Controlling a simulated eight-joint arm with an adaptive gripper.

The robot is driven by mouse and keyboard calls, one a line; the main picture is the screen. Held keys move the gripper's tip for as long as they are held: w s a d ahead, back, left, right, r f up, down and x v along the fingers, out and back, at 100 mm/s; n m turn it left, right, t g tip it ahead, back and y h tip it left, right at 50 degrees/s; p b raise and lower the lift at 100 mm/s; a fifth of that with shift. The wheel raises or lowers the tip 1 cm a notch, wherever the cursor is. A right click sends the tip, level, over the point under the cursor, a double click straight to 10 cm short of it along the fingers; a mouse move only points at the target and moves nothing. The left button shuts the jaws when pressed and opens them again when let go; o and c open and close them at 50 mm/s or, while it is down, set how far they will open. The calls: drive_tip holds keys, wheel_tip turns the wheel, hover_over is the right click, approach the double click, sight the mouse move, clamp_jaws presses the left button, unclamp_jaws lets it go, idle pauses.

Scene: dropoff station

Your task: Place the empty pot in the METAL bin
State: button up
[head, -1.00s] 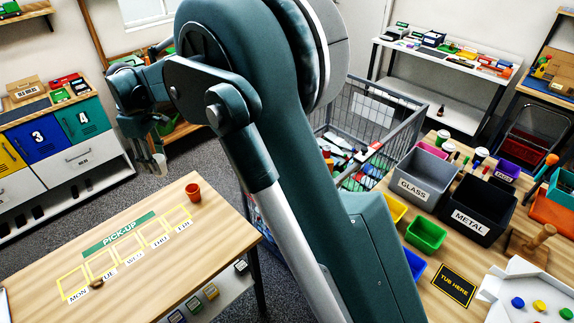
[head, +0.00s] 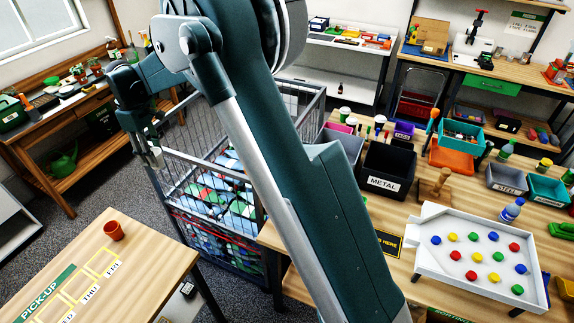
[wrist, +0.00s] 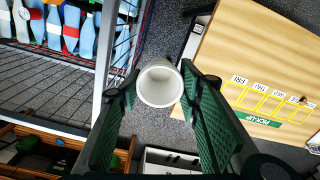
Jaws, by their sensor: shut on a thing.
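My gripper (wrist: 160,85) is shut on a white round pot (wrist: 160,83), its open mouth towards the wrist camera and its inside looking empty. The METAL bin (head: 388,184) is a black open box with a white label, standing on the wooden table at the right, far from my gripper.
The wire cage (head: 285,95) of bagged goods stands between my gripper and the bin table; its rail is close in the wrist view. The pick-up table (head: 150,262) is at lower left. A white tray (head: 428,262) with coloured knobs and a wooden stamp (head: 434,190) sit near the bin.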

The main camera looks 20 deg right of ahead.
drive_tip(key=d+m+p, duration=0.1)
drive_tip(key=d+m, duration=0.1)
drive_tip(key=d, duration=1.5)
drive_tip(key=w+d+m+p, duration=0.1)
drive_tip(key=d+m, duration=0.1)
drive_tip(key=d, duration=1.5)
drive_tip(key=w+d+m+p, duration=0.1)
drive_tip(key=d+m, duration=0.1)
drive_tip(key=d, duration=1.6)
drive_tip(key=shift+w, duration=0.1)
drive_tip(key=s+d+m+p, duration=0.1)
drive_tip(key=s+d+m, duration=0.1)
drive_tip(key=s+d, duration=0.8)
drive_tip(key=s+d+m+p, duration=0.15)
drive_tip(key=s+d, duration=0.25)
drive_tip(key=d, duration=1.1)
drive_tip(key=s+d+m, duration=0.3)
drive_tip(key=s+d, duration=0.5)
drive_tip(key=d, duration=0.5)
wheel_tip(320, 180, down, 11)
drive_tip(key=shift+d, duration=0.1)
drive_tip(key=shift+f, duration=2.9)
